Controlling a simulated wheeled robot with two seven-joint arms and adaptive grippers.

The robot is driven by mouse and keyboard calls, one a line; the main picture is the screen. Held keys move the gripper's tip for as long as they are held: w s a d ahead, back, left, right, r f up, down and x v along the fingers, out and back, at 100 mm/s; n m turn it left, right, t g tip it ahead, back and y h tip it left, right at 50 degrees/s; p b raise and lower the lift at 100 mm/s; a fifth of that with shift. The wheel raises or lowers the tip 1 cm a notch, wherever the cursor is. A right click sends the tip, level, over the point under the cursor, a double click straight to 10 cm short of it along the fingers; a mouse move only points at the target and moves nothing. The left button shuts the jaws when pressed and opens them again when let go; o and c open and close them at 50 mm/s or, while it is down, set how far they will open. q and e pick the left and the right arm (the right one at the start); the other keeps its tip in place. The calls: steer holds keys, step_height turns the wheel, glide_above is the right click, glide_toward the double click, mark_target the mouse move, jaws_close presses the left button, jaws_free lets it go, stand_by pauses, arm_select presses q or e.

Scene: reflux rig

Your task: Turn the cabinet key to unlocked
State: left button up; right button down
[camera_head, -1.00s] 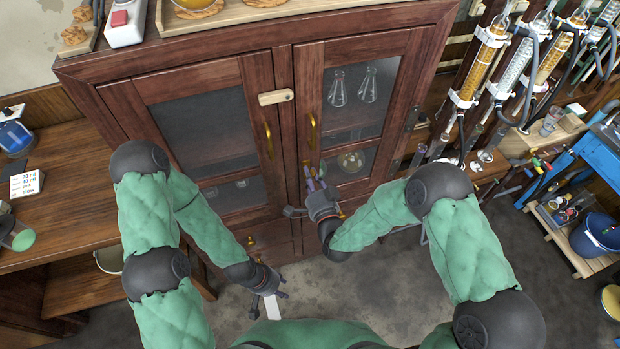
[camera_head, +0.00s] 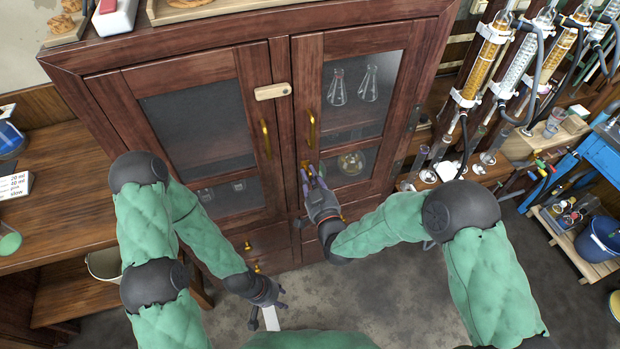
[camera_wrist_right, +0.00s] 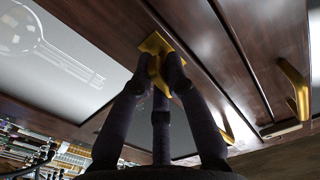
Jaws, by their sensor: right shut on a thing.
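The wooden cabinet (camera_head: 285,90) has two glazed doors with brass handles. The brass lock plate (camera_wrist_right: 156,44) is on the right door, below its handle. My right gripper (camera_head: 315,172) is at that lock; in the right wrist view its dark fingers (camera_wrist_right: 160,72) close around the small brass key, which they mostly hide. The key's turn angle cannot be read. My left gripper (camera_head: 268,309) hangs low in front of the cabinet, its fingers spread, away from the lock. A white strip shows between its fingers; I cannot tell what it is.
Glass flasks (camera_head: 352,86) stand behind the right door. A wooden bench (camera_head: 60,190) is at left.

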steer(key=shift+n+b, duration=0.3)
steer(key=shift+n, duration=0.7)
steer(key=c, duration=1.2)
jaws_free()
steer(key=shift+s, duration=0.15)
steer(key=v, duration=1.1)
steer(key=shift+s+d, duration=0.15)
steer(key=shift+s, duration=0.2)
